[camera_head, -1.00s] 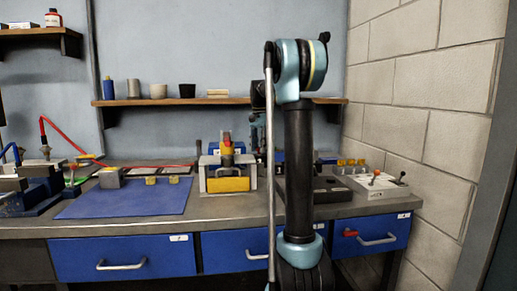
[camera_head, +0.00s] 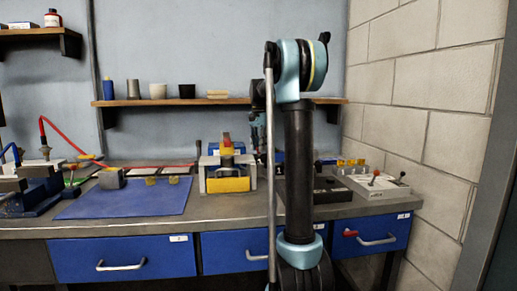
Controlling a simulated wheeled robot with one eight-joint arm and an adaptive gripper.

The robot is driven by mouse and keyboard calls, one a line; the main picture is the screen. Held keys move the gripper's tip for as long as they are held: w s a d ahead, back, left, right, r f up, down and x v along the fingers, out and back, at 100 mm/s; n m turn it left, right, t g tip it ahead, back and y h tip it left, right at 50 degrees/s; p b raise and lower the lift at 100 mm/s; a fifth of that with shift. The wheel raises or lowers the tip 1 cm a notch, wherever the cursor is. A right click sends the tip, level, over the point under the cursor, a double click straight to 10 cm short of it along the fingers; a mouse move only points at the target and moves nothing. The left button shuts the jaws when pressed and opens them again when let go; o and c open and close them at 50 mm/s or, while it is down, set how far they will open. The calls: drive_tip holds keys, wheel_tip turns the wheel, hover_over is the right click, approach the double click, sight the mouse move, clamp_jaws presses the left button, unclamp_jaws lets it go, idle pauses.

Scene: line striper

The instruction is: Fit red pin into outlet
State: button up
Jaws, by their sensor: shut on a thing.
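I cannot make out a red pin for certain. A small red piece (camera_head: 350,232) shows by the handle of the right drawer, and red-tipped levers (camera_head: 376,173) stand on the pale panel (camera_head: 377,187) at the right of the bench. I cannot pick out the outlet. A grey fixture (camera_head: 203,175) with a yellow block (camera_head: 228,184) and a red and yellow top piece stands mid-bench.
A blue mat (camera_head: 125,203) with a grey block (camera_head: 112,179) and small yellow pieces lies left of the fixture. Red tubing (camera_head: 62,137) arches at the far left. A shelf (camera_head: 180,101) with cups hangs behind. A brick wall (camera_head: 430,110) bounds the right.

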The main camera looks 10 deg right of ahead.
drive_tip(key=shift+r, duration=0.5)
drive_tip(key=shift+r, duration=3.3)
